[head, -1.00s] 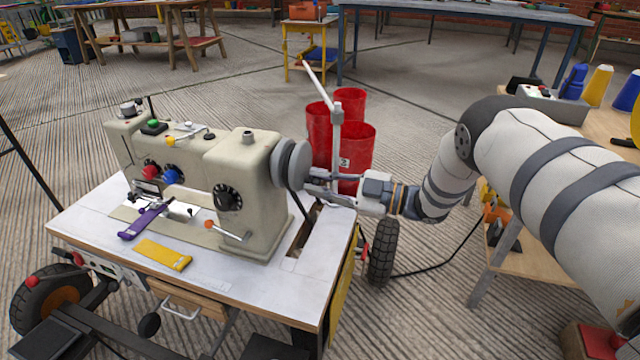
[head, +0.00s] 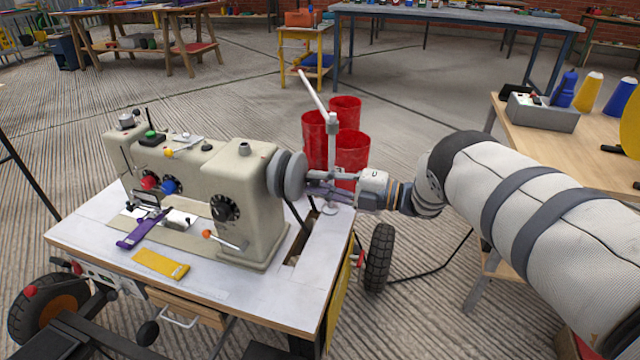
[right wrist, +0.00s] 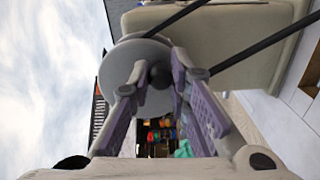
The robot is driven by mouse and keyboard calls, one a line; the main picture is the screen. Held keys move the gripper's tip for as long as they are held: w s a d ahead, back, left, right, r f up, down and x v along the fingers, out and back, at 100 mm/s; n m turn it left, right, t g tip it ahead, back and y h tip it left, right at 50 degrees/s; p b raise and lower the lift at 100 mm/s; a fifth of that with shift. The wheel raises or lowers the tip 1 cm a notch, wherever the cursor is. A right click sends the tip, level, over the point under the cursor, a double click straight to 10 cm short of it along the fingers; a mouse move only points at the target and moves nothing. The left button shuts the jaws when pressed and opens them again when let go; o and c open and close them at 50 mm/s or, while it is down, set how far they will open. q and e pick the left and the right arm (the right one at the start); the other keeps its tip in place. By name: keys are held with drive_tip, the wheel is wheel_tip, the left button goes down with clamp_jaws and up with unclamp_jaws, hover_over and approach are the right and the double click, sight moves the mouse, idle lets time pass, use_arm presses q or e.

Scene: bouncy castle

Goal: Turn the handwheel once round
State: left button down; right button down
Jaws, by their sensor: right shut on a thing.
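The sewing machine (head: 205,190) is cream and stands on a white-topped table. Its grey handwheel (head: 290,174) is on the right end of the machine; it also shows as a grey disc in the right wrist view (right wrist: 118,66). My right gripper (head: 314,188) reaches in from the right, level with the lower part of the wheel. In the right wrist view my right gripper (right wrist: 161,72) has its purple-padded fingers on both sides of a dark round knob (right wrist: 160,77) at the wheel's face, shut on it. My left gripper is not in view.
Red bins (head: 346,150) and a white upright post (head: 332,150) stand just behind the gripper. A wooden bench (head: 575,150) stands to the right.

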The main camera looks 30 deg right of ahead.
drive_tip(key=shift+w+d+r+n, duration=0.1)
drive_tip(key=shift+r+n, duration=0.05)
drive_tip(key=shift+n, duration=0.35)
drive_tip(key=shift+d+r+n, duration=0.1)
drive_tip(key=shift+n, duration=0.4)
drive_tip(key=c, duration=1.5)
unclamp_jaws()
drive_tip(key=v, duration=1.2)
